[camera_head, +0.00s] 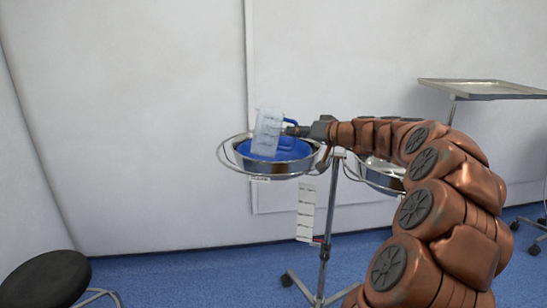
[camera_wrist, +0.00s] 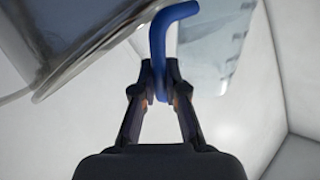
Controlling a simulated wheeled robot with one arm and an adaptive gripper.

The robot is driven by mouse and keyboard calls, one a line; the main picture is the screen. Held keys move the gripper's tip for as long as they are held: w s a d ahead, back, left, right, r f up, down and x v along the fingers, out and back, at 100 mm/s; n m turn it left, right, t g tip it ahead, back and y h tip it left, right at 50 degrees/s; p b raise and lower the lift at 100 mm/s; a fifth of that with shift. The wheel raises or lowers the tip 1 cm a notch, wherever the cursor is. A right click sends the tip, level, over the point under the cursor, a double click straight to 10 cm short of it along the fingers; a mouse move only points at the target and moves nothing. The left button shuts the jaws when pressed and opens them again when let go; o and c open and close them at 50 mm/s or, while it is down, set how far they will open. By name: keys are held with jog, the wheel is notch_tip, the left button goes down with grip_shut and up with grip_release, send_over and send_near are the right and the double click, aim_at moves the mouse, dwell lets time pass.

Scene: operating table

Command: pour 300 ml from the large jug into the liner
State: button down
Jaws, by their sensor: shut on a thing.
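The clear jug (camera_head: 267,131) with printed marks and a blue handle (camera_head: 290,121) is in my gripper (camera_head: 294,130). It is slightly tilted and overlaps the blue liner (camera_head: 292,151) in the left steel basin (camera_head: 282,168). In the head view its lower end shows in front of or over the liner; the exact height is unclear. In the wrist view my gripper (camera_wrist: 160,82) is shut on the blue handle (camera_wrist: 158,45), with the clear jug wall (camera_wrist: 210,45) behind it. The liquid level cannot be made out.
A second basin (camera_head: 385,178) is partly hidden behind my arm on the same wheeled stand (camera_head: 326,250). A white strip with print (camera_head: 306,212) hangs below the left basin. A steel tray table (camera_head: 485,88) stands right; a dark stool (camera_head: 45,280) is front left.

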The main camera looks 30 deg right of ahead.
jog(key=shift+r+n+b, duration=0.2)
jog(key=shift+n+b, duration=0.1)
jog(key=shift+b, duration=0.45)
jog(key=shift+w+d+r+b, duration=0.1)
jog(key=shift+w+b, duration=0.05)
jog(key=shift+b, duration=0.6)
jog(key=n+t+b, duration=0.1)
jog(key=b, duration=0.2)
jog(key=shift+w+d+r+h+b, duration=0.1)
jog(key=shift+r+h+b, duration=0.1)
jog(key=shift+h+b, duration=0.15)
jog(key=shift+r+b, duration=0.15)
jog(key=shift+b, duration=0.25)
jog(key=r+b, duration=0.1)
jog(key=b, duration=0.1)
jog(key=r+n+b, duration=0.1)
jog(key=b, duration=0.1)
jog(key=r+n+t+b, duration=0.1)
jog(key=b, duration=0.1)
jog(key=shift+w+d+r+h, duration=0.2)
jog(key=shift+w+r+h, duration=0.05)
jog(key=shift+w, duration=0.05)
jog(key=shift+w+r+n+t+b, duration=0.1)
jog(key=shift+r+n+t+b, duration=0.4)
jog(key=shift+r, duration=0.45)
